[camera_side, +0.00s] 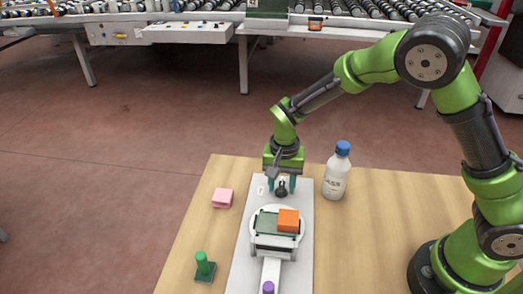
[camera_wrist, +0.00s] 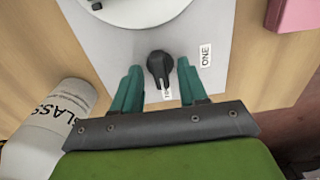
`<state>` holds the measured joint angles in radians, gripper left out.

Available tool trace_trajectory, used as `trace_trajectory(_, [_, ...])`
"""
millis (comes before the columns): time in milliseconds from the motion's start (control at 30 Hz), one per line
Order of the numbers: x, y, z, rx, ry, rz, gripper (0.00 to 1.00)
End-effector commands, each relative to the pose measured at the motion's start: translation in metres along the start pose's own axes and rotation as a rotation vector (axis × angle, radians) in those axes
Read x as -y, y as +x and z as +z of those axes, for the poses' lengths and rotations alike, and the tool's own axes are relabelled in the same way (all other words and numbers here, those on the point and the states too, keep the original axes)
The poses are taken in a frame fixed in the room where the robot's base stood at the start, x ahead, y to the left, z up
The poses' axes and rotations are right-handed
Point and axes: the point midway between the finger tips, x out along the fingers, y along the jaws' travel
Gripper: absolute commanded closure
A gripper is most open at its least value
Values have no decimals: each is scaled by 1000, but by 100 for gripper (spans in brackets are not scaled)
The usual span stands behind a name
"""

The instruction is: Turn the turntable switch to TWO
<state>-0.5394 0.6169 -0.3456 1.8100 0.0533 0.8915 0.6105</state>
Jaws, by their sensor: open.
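The turntable switch is a black knob (camera_wrist: 160,66) on a pale grey board (camera_wrist: 222,28). In the side view the knob (camera_side: 281,190) sits at the far end of the board. In the wrist view its narrow end points toward a label that is partly covered. The ONE label (camera_wrist: 205,56) lies to its right. My gripper (camera_wrist: 160,80) is open, its two green fingers on either side of the knob; I cannot tell whether they touch it. In the side view my gripper (camera_side: 281,186) is low over the board. The turntable (camera_side: 256,219) carries an orange block (camera_side: 288,221).
A white bottle with a blue cap (camera_side: 337,172) stands close to the right of my gripper. A pink block (camera_side: 222,198) and a green peg on a base (camera_side: 204,266) are left of the board. A purple-topped part (camera_side: 268,287) is at the front. The table's right side is mostly clear.

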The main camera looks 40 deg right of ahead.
Motion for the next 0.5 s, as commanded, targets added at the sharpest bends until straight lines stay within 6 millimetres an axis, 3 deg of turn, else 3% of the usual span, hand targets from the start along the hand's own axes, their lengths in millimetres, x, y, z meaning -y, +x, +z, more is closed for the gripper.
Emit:
trace_trajectory(167, [2,-26,0,-3,-1,-7,57])
trace_trajectory(500, [1,-109,0,-3,0,-7,57])
